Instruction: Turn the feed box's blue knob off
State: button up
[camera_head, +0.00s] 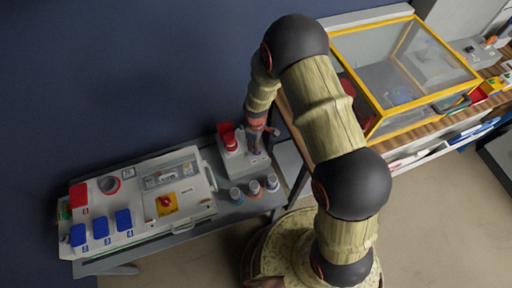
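A long pale box (140,200) on the low bench at left carries blue covers (102,228), red parts and a red knob on a yellow plate (166,204). A smaller pale box (240,160) to its right has a red part (230,141) on top. My gripper (256,150) points down over the right side of this smaller box. Its fingers are small and dark here, so I cannot tell whether they are open or whether they touch anything. I cannot make out a blue knob; my gripper hides part of the smaller box. Which box is the feed box is unclear.
Several short round pieces (254,187) with grey tops stand along the bench's front right. A yellow-framed clear case (400,75) stands on a wooden table at upper right. A dark blue wall (110,70) is behind the bench.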

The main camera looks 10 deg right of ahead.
notch_tip(320, 180, up, 9)
jog(key=shift+r, duration=0.2)
dwell(0.5)
